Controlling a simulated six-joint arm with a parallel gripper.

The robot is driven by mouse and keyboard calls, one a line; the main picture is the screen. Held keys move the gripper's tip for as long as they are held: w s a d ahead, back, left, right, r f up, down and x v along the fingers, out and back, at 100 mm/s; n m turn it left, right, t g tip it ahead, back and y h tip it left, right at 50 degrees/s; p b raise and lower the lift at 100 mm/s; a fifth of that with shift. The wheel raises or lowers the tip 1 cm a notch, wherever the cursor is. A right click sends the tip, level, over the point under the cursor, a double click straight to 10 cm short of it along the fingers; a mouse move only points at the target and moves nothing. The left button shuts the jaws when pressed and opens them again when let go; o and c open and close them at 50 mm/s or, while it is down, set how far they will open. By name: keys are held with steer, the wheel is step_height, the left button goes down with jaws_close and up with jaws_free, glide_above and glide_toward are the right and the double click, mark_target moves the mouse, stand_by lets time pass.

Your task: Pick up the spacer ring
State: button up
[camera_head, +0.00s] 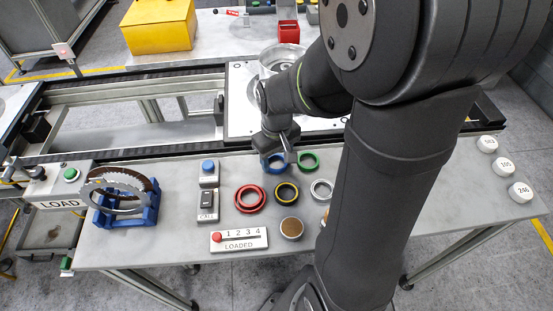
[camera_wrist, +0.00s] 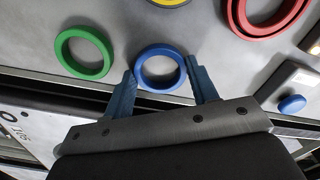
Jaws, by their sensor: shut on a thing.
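My gripper (camera_head: 281,158) is low over the table, and its two fingers show in the wrist view (camera_wrist: 160,66). The fingers are on either side of a blue ring (camera_wrist: 160,49) and close against its outer edge. In the head view the blue ring (camera_head: 266,168) is partly hidden behind the gripper. I cannot tell whether the ring is touching the table. No label shows which ring is the spacer ring.
A green ring (camera_head: 309,168) lies close right of the blue one. A black-and-yellow ring (camera_head: 277,196), red rings (camera_head: 238,199) and a silver ring (camera_head: 313,192) lie nearer. A call-button box (camera_head: 207,203) stands left, and a conveyor (camera_head: 130,135) runs behind.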

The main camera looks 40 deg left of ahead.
step_height(320, 180, up, 4)
steer(key=shift+w+d+r, duration=0.1)
steer(key=shift+d+r, duration=0.05)
steer(key=shift+r, duration=0.05)
steer(key=w+d+r, duration=0.4)
steer(key=d+r, duration=0.2)
steer(key=d, duration=0.4)
steer(key=w+a+r, duration=0.6)
steer(key=w+a, duration=0.1)
steer(key=w, duration=0.4)
steer(key=w+a+r, duration=0.7)
steer(key=w, duration=0.4)
steer(key=a+f, duration=0.2)
steer(key=a, duration=0.1)
steer(key=s+a+f, duration=0.1)
steer(key=a+f, duration=0.1)
steer(key=a, duration=0.2)
steer(key=s+a+f, duration=0.1)
steer(key=a+f, duration=0.2)
steer(key=a, duration=0.1)
steer(key=shift+s+a+f, duration=0.1)
steer(key=shift+s+a, duration=0.05)
steer(key=shift+s, duration=0.1)
steer(key=shift+a+f, duration=0.1)
steer(key=shift+f, duration=1.95)
steer(key=shift+f, duration=0.15)
steer(key=shift+f, duration=0.5)
